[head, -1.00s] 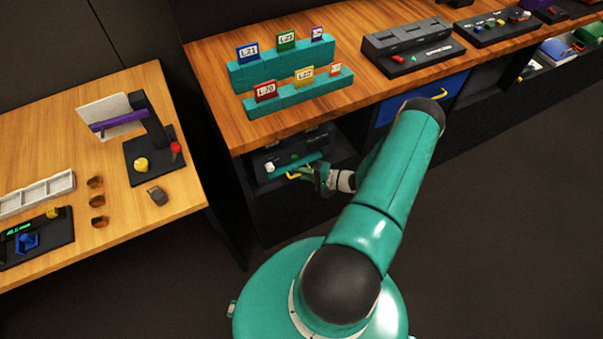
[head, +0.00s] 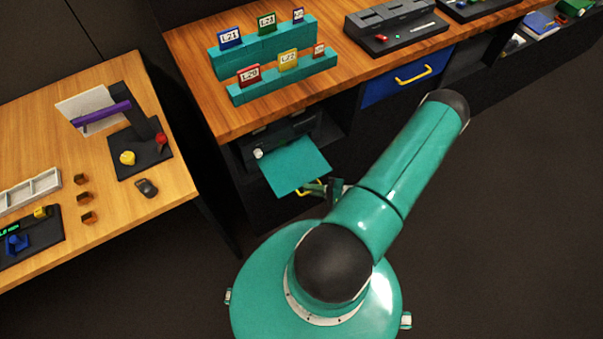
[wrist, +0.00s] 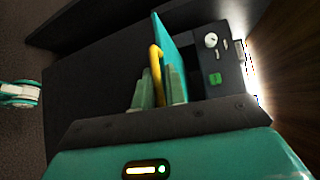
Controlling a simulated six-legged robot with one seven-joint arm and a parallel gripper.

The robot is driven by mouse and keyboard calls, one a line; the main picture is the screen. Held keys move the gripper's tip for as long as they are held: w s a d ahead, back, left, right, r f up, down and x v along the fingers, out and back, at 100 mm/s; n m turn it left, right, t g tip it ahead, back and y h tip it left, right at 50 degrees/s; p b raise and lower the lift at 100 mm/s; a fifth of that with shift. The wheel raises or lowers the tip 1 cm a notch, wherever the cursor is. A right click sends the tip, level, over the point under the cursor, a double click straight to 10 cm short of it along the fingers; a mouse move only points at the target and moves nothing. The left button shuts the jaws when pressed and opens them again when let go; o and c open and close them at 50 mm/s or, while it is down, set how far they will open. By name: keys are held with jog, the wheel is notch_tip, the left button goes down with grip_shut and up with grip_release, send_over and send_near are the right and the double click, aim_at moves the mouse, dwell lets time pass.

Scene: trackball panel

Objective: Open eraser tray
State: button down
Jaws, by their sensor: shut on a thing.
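The eraser tray (head: 294,166) is a flat teal tray that sticks well out of a dark unit under the wooden desk. Its yellow handle (head: 311,188) is at its front edge. My gripper (head: 328,190) is at that handle, partly hidden by my arm in the head view. In the wrist view the teal fingers (wrist: 158,88) are shut on the yellow handle (wrist: 155,62), with the teal tray (wrist: 172,50) edge-on just beyond.
The dark unit (wrist: 218,68) has a white knob and a green button. A blue drawer (head: 405,80) with a yellow handle is to its right. Teal card racks (head: 285,85) stand on the desk above. A second wooden table (head: 160,195) is at the left. Dark floor (head: 500,220) is clear at the right.

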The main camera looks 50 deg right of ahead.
jog(key=s, duration=0.2)
jog(key=s+a, duration=0.1)
jog(key=s, duration=0.1)
jog(key=shift+a+f, duration=0.1)
jog(key=shift+f, duration=0.15)
jog(key=c, duration=1.5)
grip_release()
jog(key=shift+w+r, duration=0.1)
